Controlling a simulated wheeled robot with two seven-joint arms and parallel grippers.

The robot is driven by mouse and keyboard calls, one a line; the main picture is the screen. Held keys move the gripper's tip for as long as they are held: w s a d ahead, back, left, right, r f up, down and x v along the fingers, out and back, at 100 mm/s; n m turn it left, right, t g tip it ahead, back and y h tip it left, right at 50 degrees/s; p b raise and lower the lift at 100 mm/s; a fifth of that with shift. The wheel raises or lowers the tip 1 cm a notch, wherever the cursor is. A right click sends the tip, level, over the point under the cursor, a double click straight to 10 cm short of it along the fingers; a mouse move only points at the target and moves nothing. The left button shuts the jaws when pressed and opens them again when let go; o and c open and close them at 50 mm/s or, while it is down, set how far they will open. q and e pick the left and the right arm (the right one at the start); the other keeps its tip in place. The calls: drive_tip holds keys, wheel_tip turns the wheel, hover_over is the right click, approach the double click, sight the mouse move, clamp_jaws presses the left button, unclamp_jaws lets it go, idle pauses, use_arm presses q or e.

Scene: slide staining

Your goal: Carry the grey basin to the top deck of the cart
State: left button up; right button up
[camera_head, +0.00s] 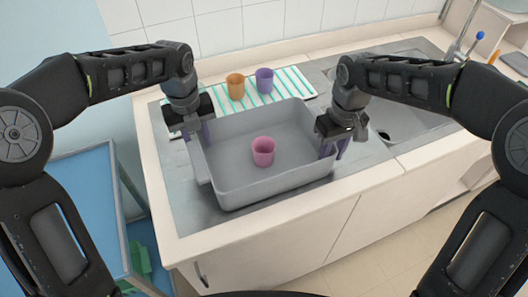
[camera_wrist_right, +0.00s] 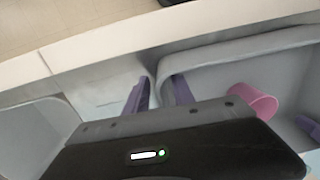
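The grey basin (camera_head: 230,195) sits on the counter with a pink cup (camera_head: 263,151) standing inside it. My left gripper (camera_head: 196,133) is at the basin's left wall, with its fingers pointing down on either side of the rim. My right gripper (camera_head: 333,150) is at the right wall. In the right wrist view, the two purple fingers of my right gripper (camera_wrist_right: 160,90) straddle the basin's wall, one outside and one inside, with a narrow gap. I cannot tell whether either gripper presses on the wall. The cart (camera_head: 85,180) with a blue top deck stands at the left.
A striped mat (camera_head: 290,83) behind the basin holds an orange cup (camera_head: 236,86) and a purple cup (camera_head: 265,80). A sink (camera_head: 398,120) lies to the right. The counter's front edge is close to the basin. The visible part of the cart's top is clear.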

use_arm(q)
drive_tip(key=shift+f, duration=1.1)
use_arm(e)
drive_tip(key=shift+f, duration=0.7)
use_arm(q)
drive_tip(key=shift+c, duration=0.4)
use_arm(e)
drive_tip(key=shift+c, duration=0.4)
use_arm(q)
clamp_jaws()
use_arm(e)
clamp_jaws()
